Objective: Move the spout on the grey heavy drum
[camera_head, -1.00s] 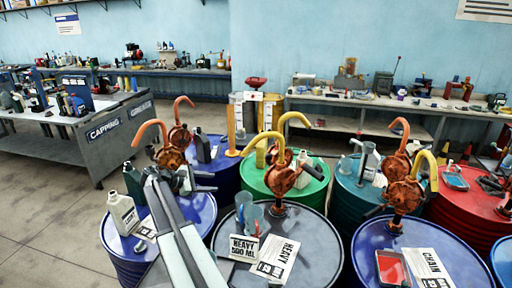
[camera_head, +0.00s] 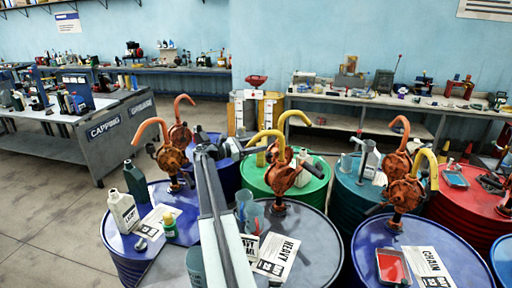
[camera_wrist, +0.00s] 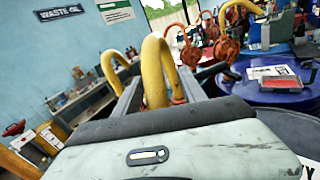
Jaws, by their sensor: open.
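The grey heavy drum (camera_head: 318,258) stands at the front middle in the head view, with a HEAVY card (camera_head: 278,256) on its lid. An orange rotary pump (camera_head: 281,177) rises from it, and a curved yellow spout (camera_head: 262,138) arches from the pump to the left. My gripper (camera_wrist: 156,84) is open in the wrist view, with the yellow spout (camera_wrist: 154,62) between its fingers. A gap seems to remain on each side, and contact cannot be told. In the head view my arm comes up from below to the spout's left end.
A blue drum (camera_head: 120,255) with bottles is at left, a green drum (camera_head: 318,195) behind, and the CHAIN drum (camera_head: 365,240) at right. Another yellow spout (camera_head: 296,116) is close behind.

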